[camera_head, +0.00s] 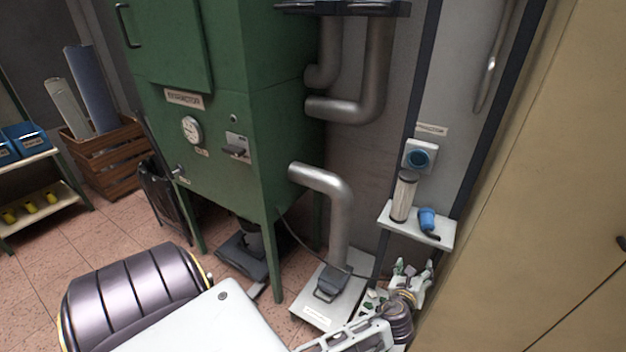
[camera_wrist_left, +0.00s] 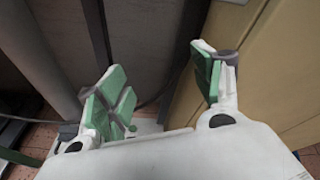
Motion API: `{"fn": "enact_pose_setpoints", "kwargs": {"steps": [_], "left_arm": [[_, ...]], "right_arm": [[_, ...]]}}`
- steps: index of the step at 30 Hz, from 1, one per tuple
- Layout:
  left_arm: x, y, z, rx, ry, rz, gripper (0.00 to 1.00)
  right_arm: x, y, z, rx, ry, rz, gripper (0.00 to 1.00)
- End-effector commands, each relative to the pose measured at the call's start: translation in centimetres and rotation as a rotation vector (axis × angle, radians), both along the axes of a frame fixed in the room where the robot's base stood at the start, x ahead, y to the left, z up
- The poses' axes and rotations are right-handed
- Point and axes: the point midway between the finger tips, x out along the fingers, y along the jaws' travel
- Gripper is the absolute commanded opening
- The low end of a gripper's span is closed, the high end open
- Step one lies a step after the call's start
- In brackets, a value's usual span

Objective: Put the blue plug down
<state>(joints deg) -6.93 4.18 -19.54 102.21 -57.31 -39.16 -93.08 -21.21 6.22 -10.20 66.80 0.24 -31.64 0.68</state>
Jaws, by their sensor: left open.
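The blue plug (camera_head: 427,219) lies on the small white wall shelf (camera_head: 397,225), near its right end, with a short dark end at its lower side. A blue round socket (camera_head: 421,157) sits on the wall above the shelf. My left gripper (camera_head: 412,268) is below the shelf and apart from the plug. Its jaws are open and empty. In the left wrist view my left gripper (camera_wrist_left: 158,78) shows two green-padded fingers spread wide, with nothing between them; the plug is not in that view. My right gripper is not in view.
A pale cylinder (camera_head: 404,196) stands on the shelf left of the plug. A green machine (camera_head: 215,110) with grey pipes (camera_head: 340,210) stands to the left. A tan cabinet (camera_head: 540,210) closes off the right side. A white floor base (camera_head: 322,311) lies below.

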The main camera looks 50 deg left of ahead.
Motion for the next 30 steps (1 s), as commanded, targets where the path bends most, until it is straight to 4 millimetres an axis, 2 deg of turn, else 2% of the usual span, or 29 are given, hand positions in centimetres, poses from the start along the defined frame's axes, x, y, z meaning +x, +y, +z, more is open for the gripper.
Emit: {"fn": "enact_pose_setpoints", "kwargs": {"steps": [1,3,8,14,21,30], "left_arm": [[-0.6,0.2,-2.3,-0.068,0.029,0.015,0.67],[-1.4,0.4,-5.2,-0.174,0.063,0.043,0.67],[-3.8,1.0,-11.6,-0.413,0.141,0.134,0.67],[-7.6,1.9,-19.1,-0.702,0.227,0.292,0.67],[-13.5,3.0,-27.2,-1.026,0.305,0.547,0.67],[-22.3,4.4,-35.8,-1.378,0.341,0.958,0.67]], "right_arm": [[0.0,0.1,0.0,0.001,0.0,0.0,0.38],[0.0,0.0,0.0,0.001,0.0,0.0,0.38],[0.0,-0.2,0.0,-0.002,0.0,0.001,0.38],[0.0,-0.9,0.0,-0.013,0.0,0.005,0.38],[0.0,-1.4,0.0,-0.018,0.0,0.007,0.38],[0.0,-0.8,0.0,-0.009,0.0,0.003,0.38]]}}
